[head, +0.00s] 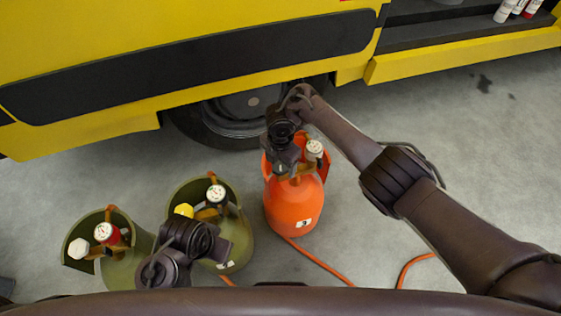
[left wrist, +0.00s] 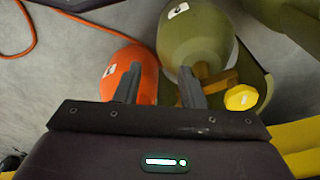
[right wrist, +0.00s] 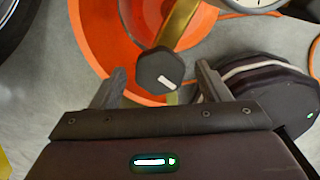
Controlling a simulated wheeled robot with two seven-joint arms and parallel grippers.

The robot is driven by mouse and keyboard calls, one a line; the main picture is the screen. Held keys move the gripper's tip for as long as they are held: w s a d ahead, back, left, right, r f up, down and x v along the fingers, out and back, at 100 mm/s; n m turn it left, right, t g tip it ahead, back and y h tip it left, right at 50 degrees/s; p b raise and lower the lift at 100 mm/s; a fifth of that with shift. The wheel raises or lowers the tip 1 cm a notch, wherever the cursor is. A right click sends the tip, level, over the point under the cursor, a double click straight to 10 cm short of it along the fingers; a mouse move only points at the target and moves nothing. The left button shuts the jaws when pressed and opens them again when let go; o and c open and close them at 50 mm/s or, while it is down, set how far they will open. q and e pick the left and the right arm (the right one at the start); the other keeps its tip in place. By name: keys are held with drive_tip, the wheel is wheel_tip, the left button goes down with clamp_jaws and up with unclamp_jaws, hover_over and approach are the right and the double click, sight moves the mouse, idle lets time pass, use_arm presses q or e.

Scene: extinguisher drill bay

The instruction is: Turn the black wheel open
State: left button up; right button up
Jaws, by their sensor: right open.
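The black wheel (right wrist: 160,70) is a dark faceted knob with a white mark, on a brass valve (right wrist: 178,22) of the orange cylinder (head: 293,207). In the right wrist view it lies between the tips of my right gripper (right wrist: 159,84), which is open with a gap on both sides. In the head view my right gripper (head: 283,165) hangs over the cylinder top and hides the wheel. My left gripper (left wrist: 157,86) is open and empty; in the head view it is low, in front of the olive cylinders.
Two olive cylinders (head: 236,243) stand left of the orange one; one carries a yellow knob (head: 183,210), the other a white knob (head: 78,248). An orange hose (head: 318,262) lies on the floor. A yellow vehicle (head: 190,30) with a tyre (head: 205,125) stands behind.

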sight(281, 165)
drive_tip(key=shift+r, duration=0.1)
drive_tip(key=shift+r, duration=0.25)
wheel_tip(281, 165, up, 3)
drive_tip(key=shift+f+p, duration=0.1)
drive_tip(key=shift+p, duration=0.75)
wheel_tip(281, 165, up, 4)
drive_tip(key=shift+f+p, duration=0.2)
drive_tip(key=shift+p, duration=0.5)
use_arm(q)
wheel_tip(281, 165, down, 8)
drive_tip(key=a, duration=0.1)
drive_tip(key=shift+w+a+n, duration=0.2)
drive_tip(key=shift+a+n, duration=0.05)
drive_tip(key=shift+n, duration=0.05)
use_arm(e)
drive_tip(key=shift+r, duration=0.35)
